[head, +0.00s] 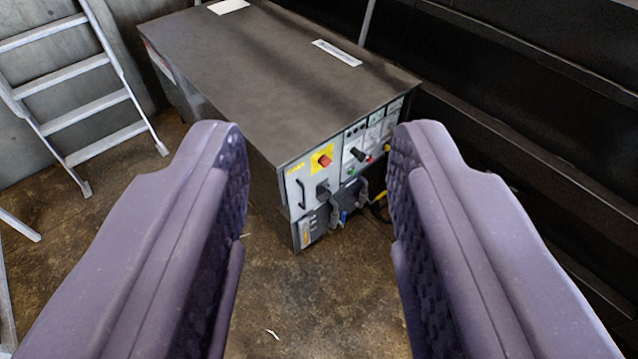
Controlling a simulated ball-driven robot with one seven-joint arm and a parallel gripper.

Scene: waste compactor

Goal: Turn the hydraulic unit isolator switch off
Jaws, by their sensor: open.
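The hydraulic unit (265,75) is a long dark box on the floor ahead, seen from above its front corner. Its light front panel carries a red switch on a yellow plate (323,159), which looks like the isolator switch; its exact handle position is too small to tell. A black knob or lever (357,153), small buttons and gauges sit to its right. My gripper (318,145) is open and empty, its two padded purple-grey fingers wide apart. In the picture the panel shows between the fingers, farther off, with nothing touching it.
A grey metal ladder (85,105) leans at the upper left. A dark ribbed wall or machine side (530,80) runs along the right. Hoses (378,205) hang at the panel's lower right. Bare brown floor (310,290) lies in front of the unit.

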